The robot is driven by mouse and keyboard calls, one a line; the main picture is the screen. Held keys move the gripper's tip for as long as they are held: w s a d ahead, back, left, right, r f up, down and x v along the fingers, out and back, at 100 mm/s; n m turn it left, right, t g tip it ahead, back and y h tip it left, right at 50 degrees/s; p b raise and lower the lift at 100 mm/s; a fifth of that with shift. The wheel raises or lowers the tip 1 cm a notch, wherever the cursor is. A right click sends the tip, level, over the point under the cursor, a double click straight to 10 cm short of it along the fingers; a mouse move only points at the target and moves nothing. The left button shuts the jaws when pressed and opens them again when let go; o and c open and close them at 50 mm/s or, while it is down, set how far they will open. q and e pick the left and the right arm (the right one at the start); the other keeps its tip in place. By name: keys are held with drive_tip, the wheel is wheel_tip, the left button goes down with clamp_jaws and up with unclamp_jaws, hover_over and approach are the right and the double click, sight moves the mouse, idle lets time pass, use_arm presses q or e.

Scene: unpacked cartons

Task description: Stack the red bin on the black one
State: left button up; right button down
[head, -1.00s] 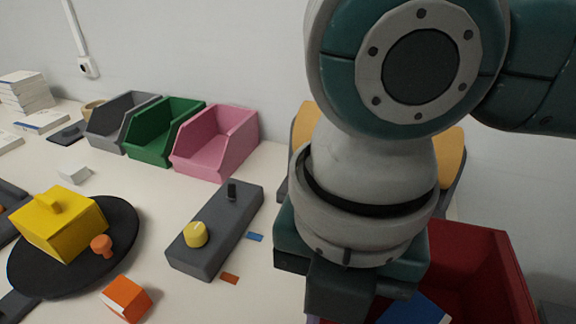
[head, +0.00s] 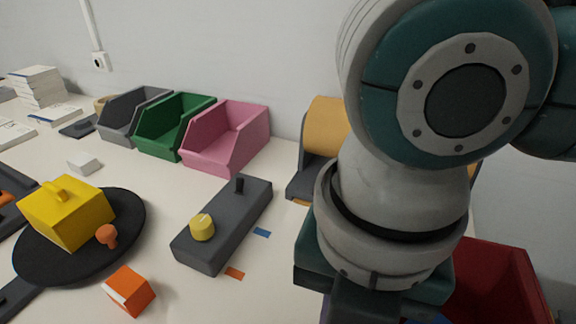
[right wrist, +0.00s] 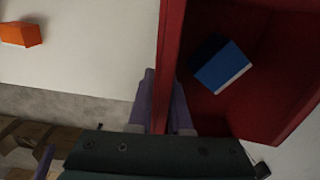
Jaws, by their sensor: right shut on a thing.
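The red bin (head: 515,282) is at the lower right of the head view, partly hidden by my right arm and cut off by the frame. In the right wrist view the red bin (right wrist: 278,85) fills the right side, with a blue box-like item (right wrist: 222,68) inside. My right gripper (right wrist: 165,112) has its purple fingers shut on the bin's side wall. In the head view those fingers are hidden below my wrist. I see no clearly black bin; a dark grey bin (head: 112,118) stands at the back left. My left gripper is not recognisable in view.
A green bin (head: 160,145) and pink bin (head: 205,162) stand beside the grey one. An orange-and-grey object (head: 325,125) is behind my arm.

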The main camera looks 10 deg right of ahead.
drive_tip(key=shift+f, duration=0.45)
drive_tip(key=c, duration=0.8)
unclamp_jaws()
drive_tip(key=shift+o, duration=0.2)
wheel_tip(320, 180, up, 10)
drive_tip(key=shift+f+p, duration=0.1)
drive_tip(key=shift+p, duration=0.55)
